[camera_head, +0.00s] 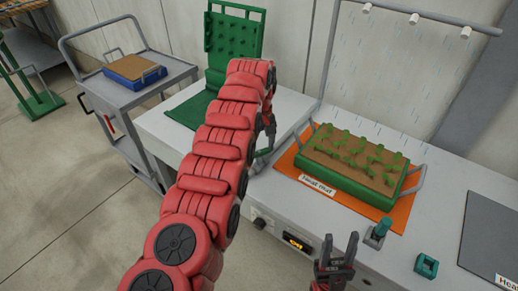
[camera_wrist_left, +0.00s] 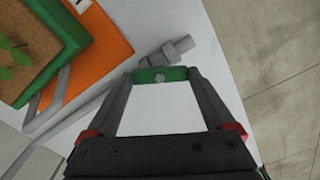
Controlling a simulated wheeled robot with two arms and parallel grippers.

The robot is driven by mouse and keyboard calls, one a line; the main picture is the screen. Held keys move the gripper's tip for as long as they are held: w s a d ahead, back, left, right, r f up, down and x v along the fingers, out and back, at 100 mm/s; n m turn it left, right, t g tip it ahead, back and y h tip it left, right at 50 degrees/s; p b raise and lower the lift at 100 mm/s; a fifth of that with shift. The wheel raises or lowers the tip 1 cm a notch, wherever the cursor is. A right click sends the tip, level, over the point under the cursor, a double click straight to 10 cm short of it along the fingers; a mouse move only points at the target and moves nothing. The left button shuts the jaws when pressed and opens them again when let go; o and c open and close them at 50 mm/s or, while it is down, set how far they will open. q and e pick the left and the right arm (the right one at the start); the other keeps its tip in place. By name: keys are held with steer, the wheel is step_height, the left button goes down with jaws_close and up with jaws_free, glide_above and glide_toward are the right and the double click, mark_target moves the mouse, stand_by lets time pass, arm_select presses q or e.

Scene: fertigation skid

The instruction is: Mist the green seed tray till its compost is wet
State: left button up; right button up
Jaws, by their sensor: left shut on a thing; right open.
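The green seed tray (camera_head: 345,178) with grey end handles sits on an orange heat mat (camera_head: 290,158). Its brown compost carries several green seedlings; I cannot tell how wet it is. A grey spray bar (camera_head: 435,19) with white nozzles spans above, and pale blue streaks of water fall from it over the tray. My left gripper (camera_wrist_left: 160,78) is shut on a small green handle (camera_wrist_left: 148,75) by a grey pipe (camera_wrist_left: 95,112) near the bench edge. My right gripper (camera_head: 337,258) is open and empty at the front.
A control box with a lit display (camera_head: 298,243) is on the bench front. Two small teal fittings (camera_head: 378,233) (camera_head: 427,266) and a dark mat (camera_head: 490,238) lie right. A green pegged board (camera_head: 234,38) stands behind my arm. A trolley (camera_head: 125,98) with a blue tray (camera_head: 134,75) is left.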

mark_target(259, 152)
arm_select(q)
steer(key=shift+w+r+n, duration=0.1)
steer(key=shift+n, duration=1.7)
steer(key=o, duration=1.1)
steer(key=shift+r, duration=0.45)
step_height(259, 152, up, 4)
steer(key=shift+r+p, duration=0.2)
steer(key=shift+p, duration=1)
step_height(259, 152, up, 12)
steer(key=p, duration=1.1)
steer(key=shift+p, duration=0.4)
